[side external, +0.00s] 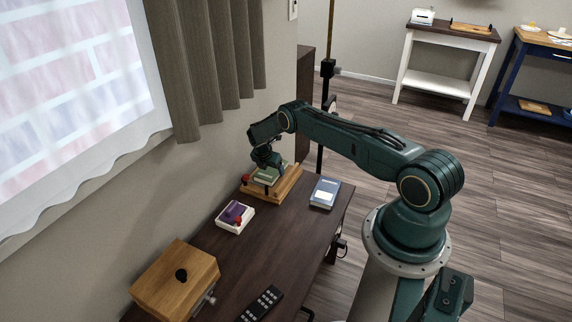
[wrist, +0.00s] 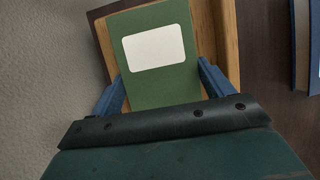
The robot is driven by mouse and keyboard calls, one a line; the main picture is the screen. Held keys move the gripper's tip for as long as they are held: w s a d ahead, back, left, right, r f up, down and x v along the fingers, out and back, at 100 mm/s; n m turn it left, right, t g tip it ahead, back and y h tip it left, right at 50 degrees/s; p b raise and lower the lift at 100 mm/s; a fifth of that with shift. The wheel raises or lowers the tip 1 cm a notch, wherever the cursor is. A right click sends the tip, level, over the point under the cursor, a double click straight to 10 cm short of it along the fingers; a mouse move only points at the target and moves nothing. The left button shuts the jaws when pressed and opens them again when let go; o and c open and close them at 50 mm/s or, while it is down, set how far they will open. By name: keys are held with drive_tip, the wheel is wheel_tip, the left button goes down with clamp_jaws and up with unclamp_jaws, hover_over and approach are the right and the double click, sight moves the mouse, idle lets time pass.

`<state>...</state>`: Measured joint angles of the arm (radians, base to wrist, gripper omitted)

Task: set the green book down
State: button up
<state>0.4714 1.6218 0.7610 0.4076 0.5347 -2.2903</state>
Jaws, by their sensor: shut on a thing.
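The green book (wrist: 158,88) has a white label on its cover and lies between the two blue fingers of my gripper (wrist: 161,78) in the wrist view. My gripper is shut on it across its width. In the side view my gripper (side external: 266,163) is at the far end of the dark cabinet top, and the green book (side external: 267,176) shows small beneath it. The book is over a wooden tray (side external: 286,187), whose edge also shows in the wrist view (wrist: 229,45). I cannot tell whether the book touches the tray.
A blue book (side external: 325,192) lies right of the tray. A white tray (side external: 235,228) with purple and red things is nearer. The wall and curtain bound the left.

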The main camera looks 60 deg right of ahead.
drive_tip(key=o, duration=1.1)
drive_tip(key=shift+r, duration=0.25)
drive_tip(key=shift+v, duration=5.9)
